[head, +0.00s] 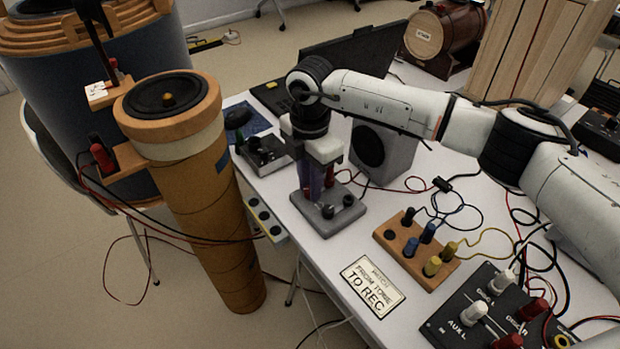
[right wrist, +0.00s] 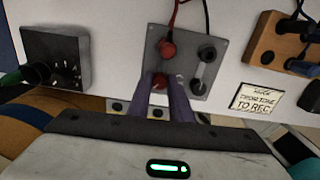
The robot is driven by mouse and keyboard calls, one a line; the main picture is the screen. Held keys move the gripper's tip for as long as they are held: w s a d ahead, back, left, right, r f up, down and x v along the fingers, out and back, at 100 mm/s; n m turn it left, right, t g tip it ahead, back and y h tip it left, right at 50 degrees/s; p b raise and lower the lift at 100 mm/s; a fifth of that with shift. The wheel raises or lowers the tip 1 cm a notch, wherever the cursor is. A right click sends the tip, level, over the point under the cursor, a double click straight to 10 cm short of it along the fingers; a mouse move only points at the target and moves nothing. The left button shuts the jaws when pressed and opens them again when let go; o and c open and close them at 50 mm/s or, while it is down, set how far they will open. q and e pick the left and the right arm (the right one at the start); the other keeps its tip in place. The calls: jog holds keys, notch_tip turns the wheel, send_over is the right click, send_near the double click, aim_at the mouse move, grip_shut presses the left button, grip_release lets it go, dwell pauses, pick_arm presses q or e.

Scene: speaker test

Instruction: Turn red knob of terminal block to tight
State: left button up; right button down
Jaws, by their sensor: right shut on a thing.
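The terminal block is a small grey plate (head: 345,217) on the white table in the head view, and it also fills the middle of the right wrist view (right wrist: 201,72). It carries two red knobs and two black posts. My right gripper (head: 314,192) reaches down over the block. In the right wrist view its purple-grey fingers (right wrist: 166,90) are shut on the nearer red knob (right wrist: 160,82). The farther red knob (right wrist: 167,50), with a red lead, stands free just beyond the fingertips. The held knob is partly hidden by the fingers. My left gripper is not in view.
A grey box speaker (head: 385,150) stands close behind the block. A wooden board with posts (head: 398,238) and a label card (head: 372,287) lie to the right. A dark box (head: 265,155) sits to the left. Loose cables cross the table. A tall wooden cylinder (head: 200,210) stands beyond the table's left edge.

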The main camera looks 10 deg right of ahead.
jog(key=m, duration=0.1)
jog(key=m+p, duration=0.1)
jog(key=m, duration=0.1)
jog(key=shift+r+m+p, duration=0.25)
jog(key=shift+m+p, duration=0.1)
jog(key=shift+m, duration=0.05)
jog(key=shift+m+p, duration=0.65)
jog(key=shift+m, duration=0.55)
jog(key=shift+f+m+p, duration=0.1)
jog(key=shift+m+p, duration=0.65)
jog(key=shift+m, duration=0.75)
jog(key=c, duration=1.6)
grip_release()
jog(key=shift+f, duration=0.1)
notch_tip(320, 180, up, 10)
jog(key=shift+r+b, duration=0.2)
jog(key=shift+b, duration=0.1)
